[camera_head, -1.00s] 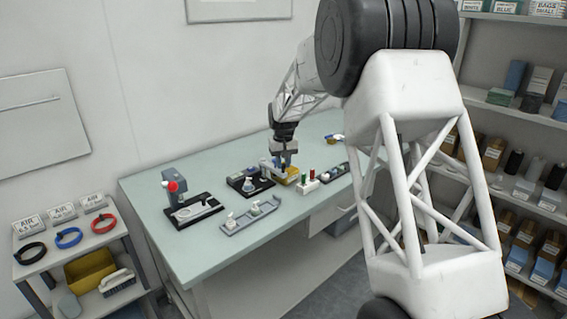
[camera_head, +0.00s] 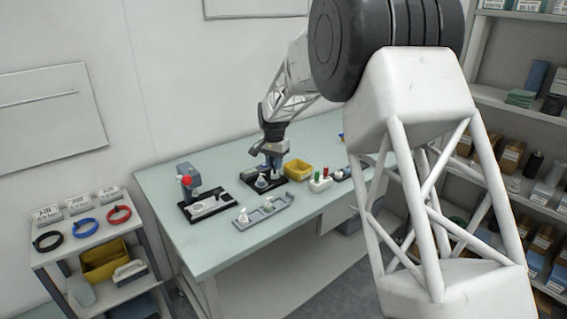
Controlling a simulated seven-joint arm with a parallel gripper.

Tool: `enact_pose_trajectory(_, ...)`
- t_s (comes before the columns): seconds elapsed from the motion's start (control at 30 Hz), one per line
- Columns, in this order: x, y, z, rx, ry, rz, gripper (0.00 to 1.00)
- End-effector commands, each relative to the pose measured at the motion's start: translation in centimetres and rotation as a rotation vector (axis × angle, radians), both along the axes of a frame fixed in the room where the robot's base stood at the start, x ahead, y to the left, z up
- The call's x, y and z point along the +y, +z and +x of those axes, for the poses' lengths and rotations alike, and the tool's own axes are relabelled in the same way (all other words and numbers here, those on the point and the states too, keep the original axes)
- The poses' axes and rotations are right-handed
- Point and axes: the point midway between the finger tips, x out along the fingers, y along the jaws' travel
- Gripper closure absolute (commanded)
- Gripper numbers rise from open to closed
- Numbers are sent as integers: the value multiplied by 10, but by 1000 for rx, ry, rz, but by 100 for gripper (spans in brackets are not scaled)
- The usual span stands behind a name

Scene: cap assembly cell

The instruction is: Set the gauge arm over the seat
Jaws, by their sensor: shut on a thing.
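My gripper (camera_head: 274,168) is at the black-based fixture (camera_head: 249,179) near the middle of the bench, pointing down over its right part. It is shut on a small part there, most likely the gauge arm, which my fingers largely hide. A pale, cone-like piece (camera_head: 261,181) stands on the fixture just left of and in front of the fingers. The seat is too small and covered to make out clearly, and I cannot tell whether the held part is over it.
A press with a red knob (camera_head: 187,181) stands to the left on a black base. A grey tray (camera_head: 256,219) with small parts lies in front. A yellow bin (camera_head: 298,169) and a white block with red and green pegs (camera_head: 319,185) are to the right.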

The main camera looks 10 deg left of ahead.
Motion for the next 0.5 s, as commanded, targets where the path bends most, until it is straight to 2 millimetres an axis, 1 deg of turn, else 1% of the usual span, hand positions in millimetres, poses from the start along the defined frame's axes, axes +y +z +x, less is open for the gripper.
enact_pose_trajectory(0.03, 7, 1, 0, -1, -41, 1, 100)
enact_pose_trajectory(0.23, 31, 0, 2, -1, -231, 0, 100)
enact_pose_trajectory(0.5, 60, 0, 11, -1, -488, 0, 100)
